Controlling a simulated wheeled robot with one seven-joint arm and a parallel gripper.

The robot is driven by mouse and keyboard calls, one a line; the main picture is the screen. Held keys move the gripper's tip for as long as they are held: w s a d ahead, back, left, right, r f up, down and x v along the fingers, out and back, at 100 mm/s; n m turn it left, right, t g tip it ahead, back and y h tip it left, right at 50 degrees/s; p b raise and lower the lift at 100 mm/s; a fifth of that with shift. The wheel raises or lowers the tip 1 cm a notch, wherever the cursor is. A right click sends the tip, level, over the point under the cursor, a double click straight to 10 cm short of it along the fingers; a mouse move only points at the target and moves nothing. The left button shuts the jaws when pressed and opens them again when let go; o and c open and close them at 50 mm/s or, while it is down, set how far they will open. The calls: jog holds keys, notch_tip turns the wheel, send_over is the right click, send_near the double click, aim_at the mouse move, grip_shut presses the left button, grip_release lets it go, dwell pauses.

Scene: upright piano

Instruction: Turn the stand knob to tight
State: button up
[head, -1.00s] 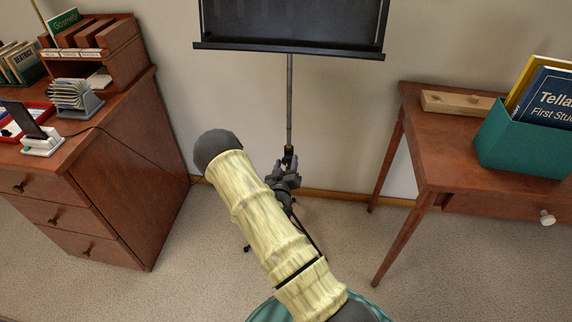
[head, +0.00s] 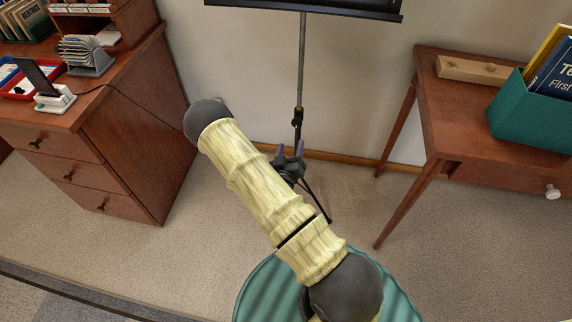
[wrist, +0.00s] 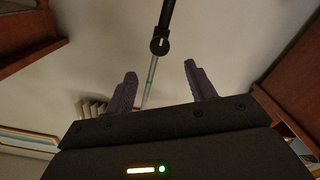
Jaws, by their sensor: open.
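The black music stand (head: 352,9) has a thin pole (head: 302,60) that runs down to a dark knob and collar (head: 297,119). In the wrist view the black knob (wrist: 159,46) shows a small pale mark; the thin pole has a green band. I cannot tell from its look whether the knob is loose or tight. My gripper (head: 291,148) is open, below the knob in the head view. In the wrist view its purple fingers (wrist: 160,69) are spread apart, with the knob beyond the tips and nothing held. My forearm hides part of the stand's lower end.
A wooden drawer desk (head: 130,150) stands at the left. A small wooden table (head: 470,115) with a teal book box (head: 530,125) stands at the right. The wall is close behind the stand. Carpet (head: 210,235) is clear between the furniture.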

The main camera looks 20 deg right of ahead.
jog(key=v, duration=0.7)
jog(key=shift+p, duration=0.3)
jog(key=a+r+m+g+y, duration=0.2)
jog(key=a+r+g+y, duration=0.5)
jog(key=r+g+y, duration=0.2)
jog(key=s+r+n+g+y, duration=0.1)
jog(key=s+r+n+g, duration=0.2)
jog(key=s+r, duration=0.7)
jog(key=w+p+v, duration=0.3)
jog(key=p+v, duration=1.1)
jog(key=p, duration=0.1)
jog(key=w+r+p+v, duration=0.1)
jog(key=w+p+v, duration=0.2)
jog(key=p+v, duration=1.1)
jog(key=shift+r+p, duration=0.75)
